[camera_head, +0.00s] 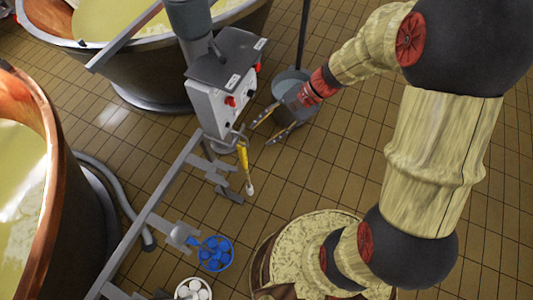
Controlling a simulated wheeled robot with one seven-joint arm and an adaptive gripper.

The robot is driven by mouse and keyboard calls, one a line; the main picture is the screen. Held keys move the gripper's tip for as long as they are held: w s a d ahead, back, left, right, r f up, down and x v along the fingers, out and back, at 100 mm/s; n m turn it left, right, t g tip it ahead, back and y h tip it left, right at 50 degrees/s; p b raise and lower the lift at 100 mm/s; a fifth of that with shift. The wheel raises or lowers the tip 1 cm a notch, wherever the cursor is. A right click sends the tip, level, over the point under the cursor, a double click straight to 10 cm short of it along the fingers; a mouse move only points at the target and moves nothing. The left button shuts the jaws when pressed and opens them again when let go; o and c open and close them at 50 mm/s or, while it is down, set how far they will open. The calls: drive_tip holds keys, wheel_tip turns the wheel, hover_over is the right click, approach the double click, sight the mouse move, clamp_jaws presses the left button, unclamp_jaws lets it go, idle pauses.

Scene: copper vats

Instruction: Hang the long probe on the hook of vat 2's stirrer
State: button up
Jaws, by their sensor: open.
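A yellow probe (243,158) with a pale tip hangs steeply, slightly tilted, just below the grey stirrer control box (210,108). Its top is at a small hook (240,133) by the box's lower right corner; the exact contact is too small to tell. I cannot read a vat number, nor tell whether this is the long probe. My gripper (262,135) is to the right of the probe, fingers spread and pointing toward it. It is open and empty, and appears apart from the probe.
A vat (150,75) stands behind the box and a copper vat (50,120) at the left. A grey rail (150,207) runs below the box. A blue basket (215,254) and a white one (193,290) are at the bottom.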

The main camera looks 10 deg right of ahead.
drive_tip(key=w+f+m+t+y+b, duration=0.1)
drive_tip(key=w+f+m+y+b, duration=0.3)
drive_tip(key=f, duration=0.9)
drive_tip(key=m+t, duration=0.4)
drive_tip(key=m, duration=0.4)
approach(246, 152)
drive_tip(key=shift+b+x, duration=2.05)
drive_tip(key=shift+x, duration=3.75)
drive_tip(key=shift+s+f, duration=0.1)
drive_tip(key=shift+f, duration=0.05)
drive_tip(key=shift+c, duration=0.6)
clamp_jaws()
